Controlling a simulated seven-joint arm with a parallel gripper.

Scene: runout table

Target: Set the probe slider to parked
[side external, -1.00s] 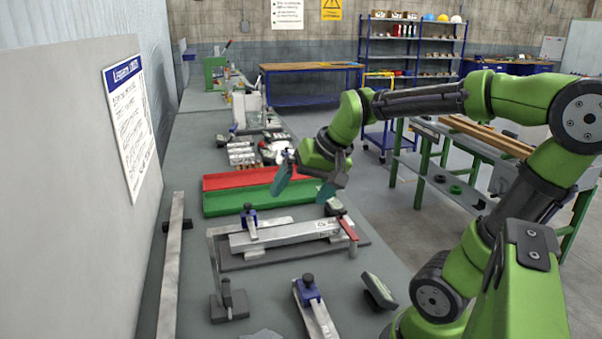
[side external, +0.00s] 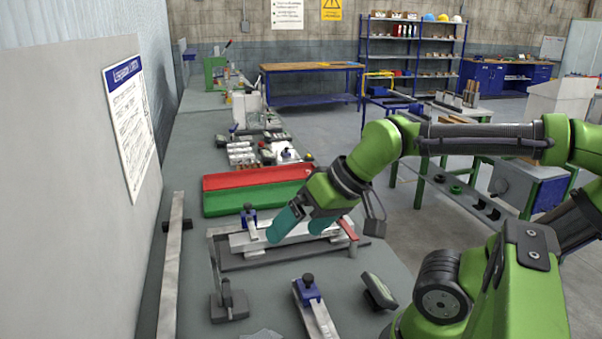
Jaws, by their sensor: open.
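My gripper (side external: 302,223) is open, with two teal finger pads pointing down. In the picture it overlaps the middle of a long silver bar (side external: 252,238) lying in a grey metal tray; I cannot tell whether it touches. A blue clamp-like block with a dark knob (side external: 250,222) sits on the left part of that bar, left of my gripper. A second blue block with a dark knob (side external: 308,291) sits on a shorter silver bar (side external: 322,325) in front. I cannot tell which of the two is the probe slider, and no parked mark is legible.
A red tray (side external: 225,181) and a green tray (side external: 225,203) lie behind the bar. A red-handled lever (side external: 348,230) stands at its right end. A dial-gauge stand (side external: 229,303) is front left, a small tilted display (side external: 379,290) front right. A long rail (side external: 173,265) runs along the left.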

